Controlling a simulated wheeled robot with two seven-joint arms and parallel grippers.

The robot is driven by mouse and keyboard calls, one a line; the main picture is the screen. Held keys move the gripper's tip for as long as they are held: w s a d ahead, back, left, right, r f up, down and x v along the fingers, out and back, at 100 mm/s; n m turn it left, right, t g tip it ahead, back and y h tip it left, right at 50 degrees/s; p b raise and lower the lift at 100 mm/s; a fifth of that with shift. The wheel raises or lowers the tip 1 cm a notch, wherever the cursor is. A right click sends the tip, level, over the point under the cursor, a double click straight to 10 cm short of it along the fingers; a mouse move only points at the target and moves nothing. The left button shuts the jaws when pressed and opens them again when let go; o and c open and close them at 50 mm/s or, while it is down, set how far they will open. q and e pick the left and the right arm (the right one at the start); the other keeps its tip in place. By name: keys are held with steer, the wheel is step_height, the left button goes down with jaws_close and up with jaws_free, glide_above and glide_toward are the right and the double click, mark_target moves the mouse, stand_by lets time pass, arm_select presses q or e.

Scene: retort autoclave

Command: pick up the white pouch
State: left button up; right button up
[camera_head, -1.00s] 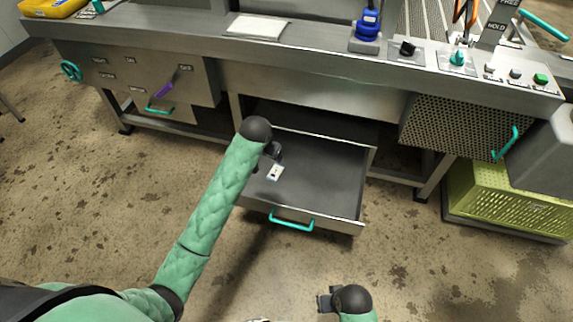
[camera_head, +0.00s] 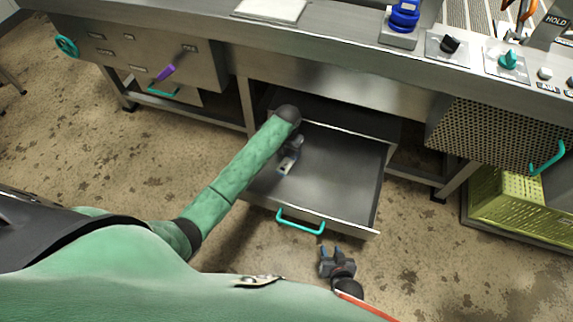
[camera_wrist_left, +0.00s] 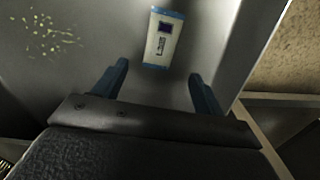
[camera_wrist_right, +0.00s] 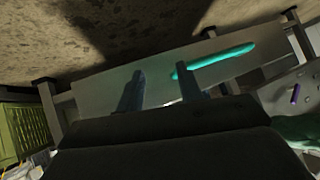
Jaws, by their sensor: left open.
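The white pouch (camera_wrist_left: 166,50), with blue ends and a dark printed label, lies flat on the floor of the open drawer. In the head view the pouch (camera_head: 286,168) is small and partly covered by my left gripper (camera_head: 292,147), which reaches down into the drawer. In the left wrist view my left gripper (camera_wrist_left: 158,72) is open and empty, with the pouch just beyond its fingertips, not between them. My right gripper (camera_head: 337,251) is open and empty in front of the drawer, low at the right.
The grey drawer (camera_head: 340,178) is pulled out, with a teal handle (camera_head: 300,224) on its front. Its side walls stand around the pouch. The steel counter (camera_head: 330,43) overhangs behind. A perforated panel (camera_head: 490,135) and a yellow-green crate (camera_head: 505,198) are at the right.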

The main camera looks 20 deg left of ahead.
mark_target(287, 162)
arm_select(q)
step_height(287, 162, down, 2)
steer(key=shift+s+f, duration=0.15)
steer(key=shift+f, duration=0.1)
step_height(287, 162, down, 4)
steer(key=shift+s+f+b, duration=0.15)
steer(key=shift+b, duration=0.65)
steer(key=shift+f, duration=0.15)
arm_select(e)
steer(key=w+r+t, duration=0.3)
steer(key=w+r, duration=0.1)
steer(key=r, duration=0.4)
steer(key=w+a+r+t+y, duration=0.1)
steer(key=w+r+t, duration=0.2)
steer(key=r, duration=0.6)
steer(key=shift+w+r+t, duration=0.25)
steer(key=shift+w+t, duration=0.05)
steer(key=shift+w, duration=0.9)
arm_select(q)
steer(key=shift+c, duration=0.2)
steer(key=c, duration=1)
